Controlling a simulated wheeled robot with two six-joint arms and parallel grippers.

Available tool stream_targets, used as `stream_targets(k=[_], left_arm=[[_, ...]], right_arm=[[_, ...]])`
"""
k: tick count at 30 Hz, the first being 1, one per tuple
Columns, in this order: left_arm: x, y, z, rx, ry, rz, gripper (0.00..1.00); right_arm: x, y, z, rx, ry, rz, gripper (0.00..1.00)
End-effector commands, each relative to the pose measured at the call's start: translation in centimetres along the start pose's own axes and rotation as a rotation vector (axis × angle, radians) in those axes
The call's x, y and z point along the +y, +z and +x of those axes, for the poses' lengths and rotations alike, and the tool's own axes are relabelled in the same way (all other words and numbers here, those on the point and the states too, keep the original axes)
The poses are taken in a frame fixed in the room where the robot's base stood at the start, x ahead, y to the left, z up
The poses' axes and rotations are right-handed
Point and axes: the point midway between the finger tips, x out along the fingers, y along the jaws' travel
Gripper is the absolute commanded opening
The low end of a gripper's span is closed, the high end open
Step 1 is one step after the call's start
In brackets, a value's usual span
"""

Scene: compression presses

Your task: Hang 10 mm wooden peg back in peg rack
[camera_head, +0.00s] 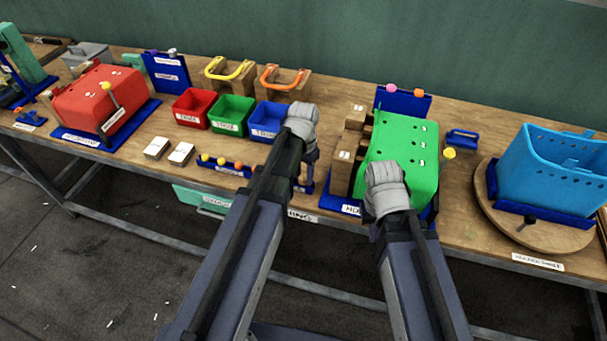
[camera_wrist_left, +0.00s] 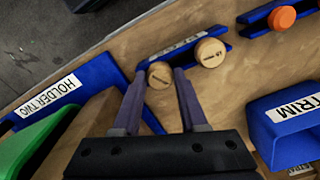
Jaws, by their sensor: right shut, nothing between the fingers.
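The blue peg rack (camera_wrist_left: 184,48) shows in the left wrist view, with a label along its strip. A round wooden peg end (camera_wrist_left: 160,75) with small, unreadable print is at the rack's left part. A second wooden peg end (camera_wrist_left: 210,52) is to its right. My left gripper (camera_wrist_left: 160,72) has one finger on each side of the left peg, with small gaps showing. In the head view my left gripper (camera_head: 312,160) points down over the table's front, mostly hidden by its arm. My right gripper (camera_head: 374,232) is shut, largely hidden, in front of the green block.
The blue TRIM bin (camera_wrist_left: 292,125) and the HOLDER TWO fixture (camera_wrist_left: 68,90) flank the rack. The green block (camera_head: 405,150) stands close to my right arm. Red (camera_head: 190,107) and green (camera_head: 231,113) bins stand further left. A blue basket (camera_head: 550,165) stands at the right.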

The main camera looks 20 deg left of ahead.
Motion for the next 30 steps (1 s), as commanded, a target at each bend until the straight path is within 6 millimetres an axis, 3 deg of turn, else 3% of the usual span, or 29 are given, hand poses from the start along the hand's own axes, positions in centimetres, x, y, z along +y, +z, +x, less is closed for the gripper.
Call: stream_targets(k=[1,8,20,30], left_arm=[[0.0,0.0,0.0,0.0,0.0,0.0,0.49],[0.0,0.0,0.0,0.0,0.0,0.0,0.75],[0.0,0.0,-0.5,0.0,0.0,0.0,0.75],[0.0,0.0,-4.0,0.0,0.0,0.0,0.75]], right_arm=[[0.0,0.0,0.0,0.0,0.0,0.0,0.0],[0.0,0.0,0.0,0.0,0.0,0.0,0.0],[0.0,0.0,-0.5,0.0,0.0,0.0,0.0],[0.4,0.2,-3.9,0.0,0.0,0.0,0.0]])
